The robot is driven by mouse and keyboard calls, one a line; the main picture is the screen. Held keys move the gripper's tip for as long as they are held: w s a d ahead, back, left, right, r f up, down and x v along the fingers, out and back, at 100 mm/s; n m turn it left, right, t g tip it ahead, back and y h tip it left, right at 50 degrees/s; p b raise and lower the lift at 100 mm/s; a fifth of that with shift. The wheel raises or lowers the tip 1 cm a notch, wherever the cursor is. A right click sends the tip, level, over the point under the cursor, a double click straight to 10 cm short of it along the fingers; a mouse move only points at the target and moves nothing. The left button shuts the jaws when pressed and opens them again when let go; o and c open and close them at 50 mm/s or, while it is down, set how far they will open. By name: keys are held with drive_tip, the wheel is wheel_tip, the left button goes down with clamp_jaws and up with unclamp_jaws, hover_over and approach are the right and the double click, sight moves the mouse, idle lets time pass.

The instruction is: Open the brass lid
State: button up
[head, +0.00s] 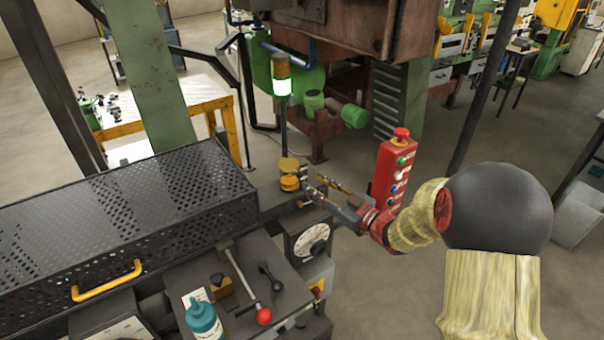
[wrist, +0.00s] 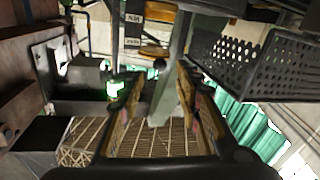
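The brass lid (head: 288,164) shows as a small yellow-brass piece at the foot of the lamp post in the head view. It is just above a rounded brass body (head: 289,183). I cannot tell whether the lid is closed or raised. In the wrist view, two brass-yellow pieces (wrist: 160,18) show at the top, beyond the fingertips. My gripper (head: 311,186) is just right of the brass body, pointing left towards it. Its fingers (wrist: 156,82) are apart, and I see nothing held between them. Whether a fingertip touches the brass is unclear.
A lit green-white lamp (head: 282,85) stands on the post behind the brass. A red button box (head: 393,168) is close behind my gripper. A dial gauge (head: 311,240) is below it. A black perforated cover (head: 120,210) fills the left, with a red-knobbed lever (head: 243,283) in front.

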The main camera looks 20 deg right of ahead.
sight(302, 176)
drive_tip(key=x, duration=0.7)
drive_tip(key=shift+w+a+f+b, duration=0.1)
drive_tip(key=shift+w+b, duration=0.1)
drive_tip(key=shift+b, duration=0.2)
drive_tip(key=shift+c, duration=0.3)
drive_tip(key=c, duration=0.8)
clamp_jaws()
